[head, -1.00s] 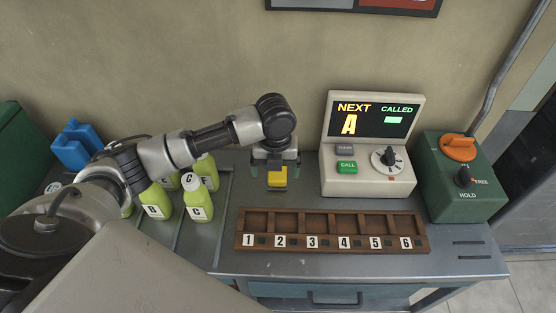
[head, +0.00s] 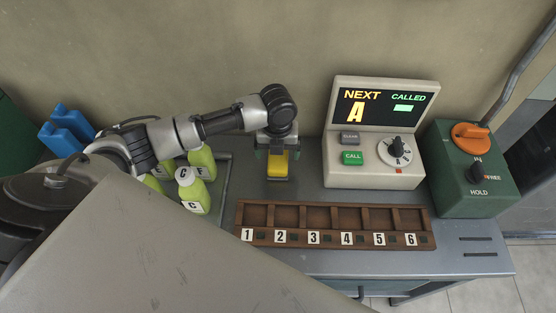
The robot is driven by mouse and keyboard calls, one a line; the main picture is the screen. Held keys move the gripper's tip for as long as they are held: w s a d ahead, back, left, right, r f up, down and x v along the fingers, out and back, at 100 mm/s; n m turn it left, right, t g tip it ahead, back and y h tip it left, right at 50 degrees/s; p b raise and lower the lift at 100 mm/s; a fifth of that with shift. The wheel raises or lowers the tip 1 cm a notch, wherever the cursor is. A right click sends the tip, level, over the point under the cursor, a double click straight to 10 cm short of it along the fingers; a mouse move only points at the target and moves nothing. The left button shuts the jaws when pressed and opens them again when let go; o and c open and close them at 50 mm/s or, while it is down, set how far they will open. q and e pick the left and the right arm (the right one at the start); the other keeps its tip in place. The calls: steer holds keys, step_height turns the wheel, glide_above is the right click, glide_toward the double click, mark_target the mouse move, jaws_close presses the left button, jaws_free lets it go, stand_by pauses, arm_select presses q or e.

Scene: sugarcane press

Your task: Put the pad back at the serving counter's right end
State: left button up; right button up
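The pad seems to be the small yellow block (head: 278,166) with a dark underside, behind the left part of the wooden rack. My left gripper (head: 277,158) points down over it, with a finger on each side, and looks shut on it. I cannot tell whether the pad touches the counter or hangs just above it. The grey serving counter (head: 335,262) has a bare right end, with two dark slots in its top. My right gripper is not in view.
A wooden rack (head: 335,230) numbered 1 to 6 lies along the counter's front, its compartments empty. A display console (head: 376,175) and a green switch box (head: 463,200) stand behind it. Green bottles (head: 194,192) and a blue object (head: 68,130) are at left.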

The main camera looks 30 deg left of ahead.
mark_target(278, 158)
arm_select(q)
step_height(278, 158, down, 4)
steer(key=shift+f, duration=0.15)
steer(key=c, duration=1.1)
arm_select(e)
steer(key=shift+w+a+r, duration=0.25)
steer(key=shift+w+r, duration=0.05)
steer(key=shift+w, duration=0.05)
